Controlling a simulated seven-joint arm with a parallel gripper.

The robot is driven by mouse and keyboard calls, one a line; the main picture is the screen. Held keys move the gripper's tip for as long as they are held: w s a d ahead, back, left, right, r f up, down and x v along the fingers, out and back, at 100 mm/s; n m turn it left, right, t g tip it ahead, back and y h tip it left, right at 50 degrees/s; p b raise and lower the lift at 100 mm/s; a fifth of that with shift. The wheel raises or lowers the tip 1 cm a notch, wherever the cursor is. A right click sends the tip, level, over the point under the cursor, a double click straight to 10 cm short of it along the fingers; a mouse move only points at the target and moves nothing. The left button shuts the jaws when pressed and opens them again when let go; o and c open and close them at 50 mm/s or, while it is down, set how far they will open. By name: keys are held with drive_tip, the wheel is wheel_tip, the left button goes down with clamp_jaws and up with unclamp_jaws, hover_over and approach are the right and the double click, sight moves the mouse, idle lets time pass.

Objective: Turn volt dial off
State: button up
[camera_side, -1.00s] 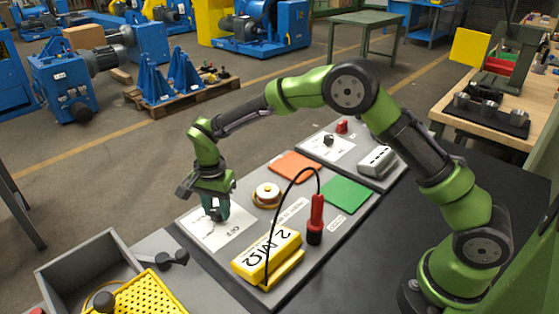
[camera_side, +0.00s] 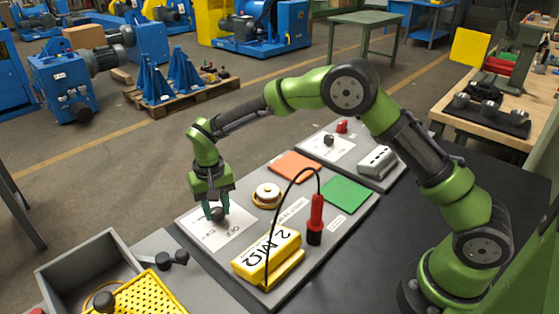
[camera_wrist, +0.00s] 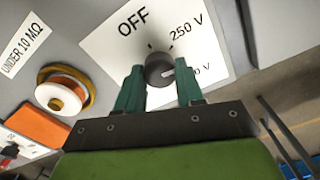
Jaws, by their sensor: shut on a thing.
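The volt dial (camera_wrist: 160,66) is a dark round knob on a white plate (camera_wrist: 103,48) printed OFF, 250 V and a third label ending in "0 V", partly hidden by a finger. A pale mark on the knob faces that third label, on its right side in the wrist view. My gripper (camera_wrist: 160,78) has its two teal fingers shut on the dial, one on each side. In the side view my gripper (camera_side: 216,211) points down over the plate at the panel's left end, with the dark dial (camera_side: 218,214) between its fingertips.
A yellow meter (camera_side: 266,252) marked 2 MΩ, a red probe (camera_side: 316,215) with a black cable, and a white-and-orange spool (camera_side: 267,193) stand on the panel. Orange (camera_side: 295,167) and green (camera_side: 345,194) pads lie behind. A grey bin (camera_side: 90,262) is at front left.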

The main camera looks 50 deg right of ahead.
sight(216, 211)
drive_tip(key=n, duration=0.4)
drive_tip(key=shift+n, duration=0.3)
drive_tip(key=n, duration=0.5)
drive_tip(key=shift+a, duration=0.1)
drive_tip(key=n, duration=0.5)
drive_tip(key=shift+r, duration=0.1)
drive_tip(key=shift+s+n, duration=0.1)
drive_tip(key=shift+n, duration=2.1)
drive_tip(key=o, duration=1)
drive_tip(key=shift+o, duration=0.2)
wheel_tip(216, 211, up, 17)
